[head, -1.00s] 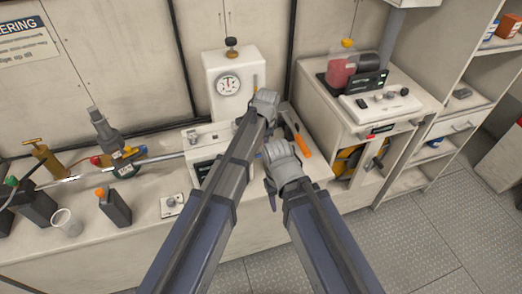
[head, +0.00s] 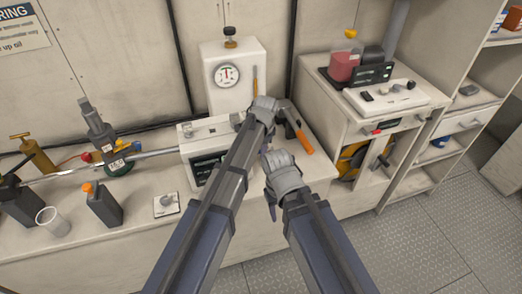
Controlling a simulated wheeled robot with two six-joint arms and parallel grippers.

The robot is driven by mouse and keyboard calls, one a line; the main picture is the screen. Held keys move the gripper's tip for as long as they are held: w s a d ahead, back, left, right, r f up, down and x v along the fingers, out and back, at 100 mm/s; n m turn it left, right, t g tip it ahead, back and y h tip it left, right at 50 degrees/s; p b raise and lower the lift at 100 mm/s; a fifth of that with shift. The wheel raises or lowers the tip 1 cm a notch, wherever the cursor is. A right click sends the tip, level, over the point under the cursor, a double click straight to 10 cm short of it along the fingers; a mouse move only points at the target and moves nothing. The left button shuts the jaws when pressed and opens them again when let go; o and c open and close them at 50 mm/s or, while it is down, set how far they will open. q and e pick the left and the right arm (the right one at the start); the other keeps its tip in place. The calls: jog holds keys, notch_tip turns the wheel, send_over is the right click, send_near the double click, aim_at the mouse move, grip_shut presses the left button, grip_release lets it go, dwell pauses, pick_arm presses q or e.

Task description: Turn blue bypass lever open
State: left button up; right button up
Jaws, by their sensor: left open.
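I cannot make out a blue bypass lever for certain; my arms and hands cover part of the bench. My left gripper (head: 262,112) is open over the right end of a low white unit with a dark panel (head: 203,166), in front of the gauge box. Its fingertips are largely hidden by its own hand, and I see no hold on anything. My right gripper (head: 270,190) is lower, near the bench's front edge, just right of my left forearm. Its small dark fingers are too unclear to tell their opening.
A white gauge box (head: 233,90) stands behind. An orange-handled hammer (head: 299,132) lies right of my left gripper. A white cabinet (head: 335,115) stands at the right. At left are a grey-topped valve (head: 98,125), a black bottle (head: 103,205) and a cup (head: 53,220).

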pick_arm(q)
grip_shut()
dwell(1.4)
